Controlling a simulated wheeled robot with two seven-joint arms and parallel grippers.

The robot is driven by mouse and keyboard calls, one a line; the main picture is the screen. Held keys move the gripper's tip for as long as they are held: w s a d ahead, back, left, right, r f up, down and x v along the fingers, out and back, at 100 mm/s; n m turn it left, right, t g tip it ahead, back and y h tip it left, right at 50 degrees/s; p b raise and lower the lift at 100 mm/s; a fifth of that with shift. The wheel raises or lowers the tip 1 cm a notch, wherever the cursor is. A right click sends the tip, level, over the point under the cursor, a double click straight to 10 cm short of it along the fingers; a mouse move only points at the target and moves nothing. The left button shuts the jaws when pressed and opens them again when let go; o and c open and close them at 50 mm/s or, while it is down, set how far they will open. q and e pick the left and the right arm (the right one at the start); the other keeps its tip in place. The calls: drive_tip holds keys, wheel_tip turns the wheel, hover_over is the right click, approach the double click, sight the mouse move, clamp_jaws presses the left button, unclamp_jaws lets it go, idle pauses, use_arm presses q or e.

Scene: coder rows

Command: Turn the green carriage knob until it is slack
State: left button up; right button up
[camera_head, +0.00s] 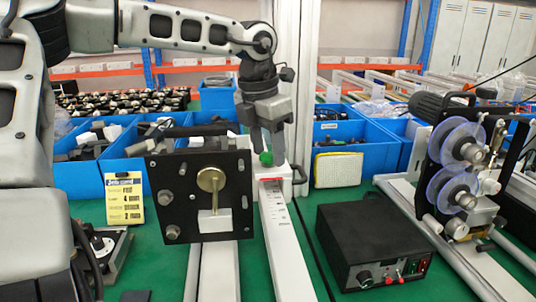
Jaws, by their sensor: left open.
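The green carriage knob (266,158) is a small round knob near the far end of the white rail (275,225), beside the upper right corner of a black plate. My left gripper (268,146) points down right over the knob, its fingers on or close around it. It is open; whether the fingers touch the knob I cannot tell. A red mark (271,180) shows on the rail in front of the knob. My right gripper is not in view.
The black plate (200,190) with a brass disc stands left of the rail. A black box with knobs (375,245) and a reel machine (460,160) stand to the right. Blue bins (340,150) line the back. A yellow card (124,198) stands at left on the green table (150,265).

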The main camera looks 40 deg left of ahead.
use_arm(q)
drive_tip(key=c, duration=0.9)
drive_tip(key=shift+f+n+b, duration=0.25)
drive_tip(key=shift+n+b, duration=0.65)
drive_tip(key=shift+n, duration=0.1)
drive_tip(key=o, duration=0.6)
drive_tip(key=shift+r+n+y+b, duration=0.1)
drive_tip(key=shift+n+y+b, duration=0.2)
drive_tip(key=shift+n, duration=0.4)
drive_tip(key=o, duration=0.3)
drive_tip(key=shift+r, duration=0.2)
drive_tip(key=shift+r+p, duration=2.2)
drive_tip(key=shift+r, duration=0.3)
